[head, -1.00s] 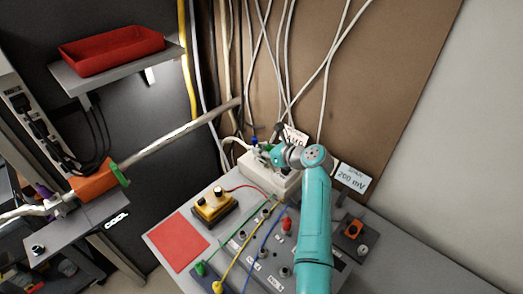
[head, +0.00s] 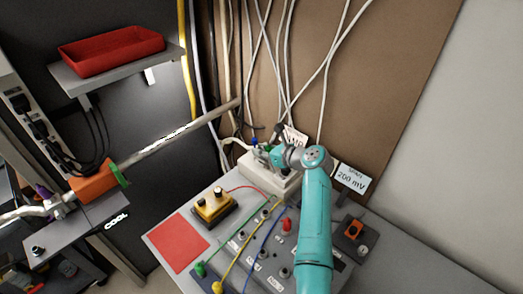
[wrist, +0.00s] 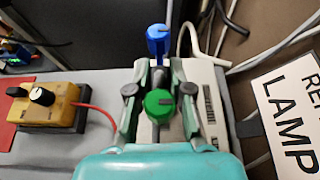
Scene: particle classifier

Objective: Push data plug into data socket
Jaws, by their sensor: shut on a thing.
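My gripper (wrist: 161,66) is over a pale box (wrist: 205,85) at the back of the grey bench; the box also shows in the head view (head: 262,178). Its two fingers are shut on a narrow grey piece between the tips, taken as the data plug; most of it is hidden. A blue knob-like piece (wrist: 157,38) stands just beyond the fingertips. A green knob (wrist: 160,103) shows between the fingers, nearer the palm. I cannot tell whether either belongs to the held piece. The data socket cannot be made out, and contact with it cannot be judged.
A yellow box with black knobs (head: 214,207) and a red mat (head: 178,242) lie left on the bench. A LAMP sign (wrist: 292,110) stands close on the right. Loose cables (head: 285,75) hang behind.

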